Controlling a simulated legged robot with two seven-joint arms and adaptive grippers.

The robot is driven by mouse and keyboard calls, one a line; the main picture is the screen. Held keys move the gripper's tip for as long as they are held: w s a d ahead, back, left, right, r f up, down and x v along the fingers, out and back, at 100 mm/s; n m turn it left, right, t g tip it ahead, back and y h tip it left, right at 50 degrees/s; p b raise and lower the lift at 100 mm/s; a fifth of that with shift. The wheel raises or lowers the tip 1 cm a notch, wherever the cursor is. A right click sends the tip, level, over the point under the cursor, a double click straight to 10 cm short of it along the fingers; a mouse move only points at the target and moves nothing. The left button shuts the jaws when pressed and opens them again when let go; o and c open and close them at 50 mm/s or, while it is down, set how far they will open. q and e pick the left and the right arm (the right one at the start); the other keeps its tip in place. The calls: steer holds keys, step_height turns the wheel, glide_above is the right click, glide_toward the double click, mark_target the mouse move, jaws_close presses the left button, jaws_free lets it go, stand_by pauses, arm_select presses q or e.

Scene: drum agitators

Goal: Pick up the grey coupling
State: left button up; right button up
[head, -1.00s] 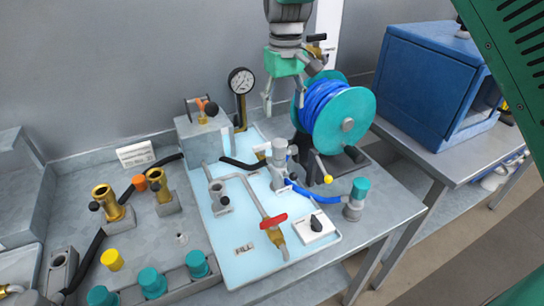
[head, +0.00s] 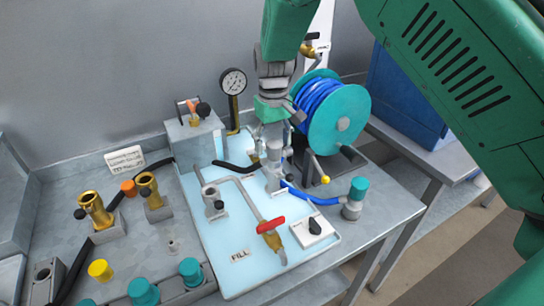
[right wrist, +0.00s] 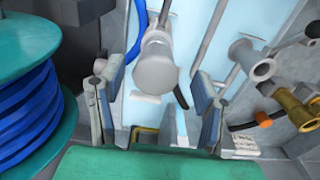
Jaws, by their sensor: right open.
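The grey coupling (head: 273,178) stands upright on the light-blue panel, and a blue hose runs from near its base. My right gripper (head: 271,148) is directly above it, pointing down, with its fingers apart. The fingers partly hide the top of the coupling in the head view. In the right wrist view a round grey coupling top (right wrist: 157,70) shows between the two open fingers (right wrist: 156,88). I cannot tell whether any finger touches it. My left gripper is not in view.
A hose reel (head: 340,120) stands close to the right of my gripper. A pressure gauge (head: 233,82) is behind left. A red-handled valve (head: 270,226) and a black-knobbed switch box (head: 314,229) are in front. A teal-capped fitting (head: 354,198) stands at right.

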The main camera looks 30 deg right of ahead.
mark_target(273, 155)
step_height(273, 155, down, 4)
steer(key=shift+d+r, duration=0.1)
steer(key=shift+w+d+f, duration=0.15)
steer(key=shift+d+f, duration=0.05)
steer(key=shift+f, duration=0.15)
steer(key=shift+d, duration=0.1)
steer(key=shift+c, duration=0.8)
jaws_close()
steer(key=shift+a+r, duration=0.1)
steer(key=shift+a, duration=0.2)
step_height(273, 155, up, 10)
steer(key=shift+d, duration=0.1)
